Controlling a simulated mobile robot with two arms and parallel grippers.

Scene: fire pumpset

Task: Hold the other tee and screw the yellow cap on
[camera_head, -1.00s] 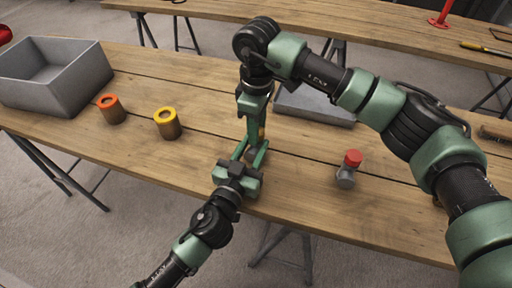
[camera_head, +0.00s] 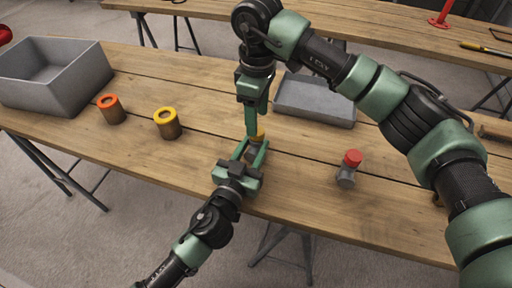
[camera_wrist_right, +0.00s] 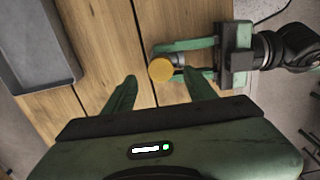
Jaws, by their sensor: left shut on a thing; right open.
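The yellow cap (camera_head: 261,135) shows at the tips of my left gripper (camera_head: 254,146). From above, in the right wrist view, the yellow cap (camera_wrist_right: 161,70) is a round disc over a grey tee (camera_wrist_right: 178,60), most of which is hidden. My left gripper (camera_wrist_right: 186,58) is shut on this tee, its fingers coming from the right there. My right gripper (camera_wrist_right: 159,77) is open and points down above the cap, with its fingers apart on either side; I cannot tell the height gap. Another grey tee (camera_head: 346,179) with a red cap (camera_head: 352,157) stands at the right.
An orange-rimmed cup (camera_head: 112,110) and a yellow-rimmed cup (camera_head: 168,123) stand at the left, beside a deep grey bin (camera_head: 80,80). A shallow grey tray (camera_head: 315,101) lies behind my right gripper. The wooden table (camera_head: 300,200) is bare around the red-capped tee.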

